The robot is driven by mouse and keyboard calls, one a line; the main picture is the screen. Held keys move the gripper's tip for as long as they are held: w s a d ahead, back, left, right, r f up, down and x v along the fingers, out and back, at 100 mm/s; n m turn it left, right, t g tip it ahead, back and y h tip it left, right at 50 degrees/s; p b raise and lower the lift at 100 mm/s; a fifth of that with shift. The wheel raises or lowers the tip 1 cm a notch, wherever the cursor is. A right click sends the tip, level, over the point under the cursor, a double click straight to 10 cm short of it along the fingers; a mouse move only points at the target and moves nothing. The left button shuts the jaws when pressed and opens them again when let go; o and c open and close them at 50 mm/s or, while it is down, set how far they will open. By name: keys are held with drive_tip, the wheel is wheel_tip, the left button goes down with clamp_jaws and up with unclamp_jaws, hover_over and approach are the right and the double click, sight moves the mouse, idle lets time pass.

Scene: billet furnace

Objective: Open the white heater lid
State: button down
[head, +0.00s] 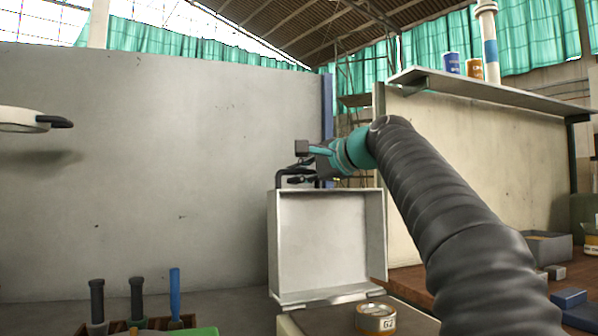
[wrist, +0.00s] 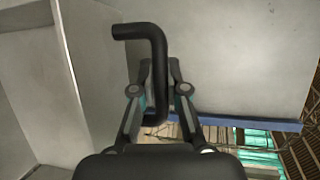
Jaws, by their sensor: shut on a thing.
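The white heater lid (head: 328,240) stands upright in the head view, its hollow inner side facing me. Its lower edge meets the white rim of the heater body (head: 325,297). A black bent handle (head: 281,178) sits at the lid's top left; it also shows in the wrist view (wrist: 155,45). My gripper (head: 302,173) is at the lid's top edge. In the wrist view its two fingers (wrist: 157,105) close on the lower part of the handle from both sides. The lid's outer face is hidden in the head view.
A gold can (head: 376,318) stands in front of the lid. A tool rack with several handles (head: 137,300) is at the lower left. A shelf (head: 490,87) with cans is at the upper right. A grey box (head: 540,246) and blue block (head: 569,298) lie at right.

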drive_tip(key=shift+w+a+f, duration=0.1)
drive_tip(key=shift+w+f, duration=0.05)
drive_tip(key=shift+f, duration=0.1)
drive_tip(key=c, duration=1.2)
unclamp_jaws()
drive_tip(key=shift+r, duration=0.1)
drive_tip(key=shift+s+d+r, duration=0.1)
drive_tip(key=shift+s+d, duration=0.1)
drive_tip(key=shift+s, duration=0.05)
drive_tip(key=v, duration=1.1)
drive_tip(key=shift+s+d, duration=0.15)
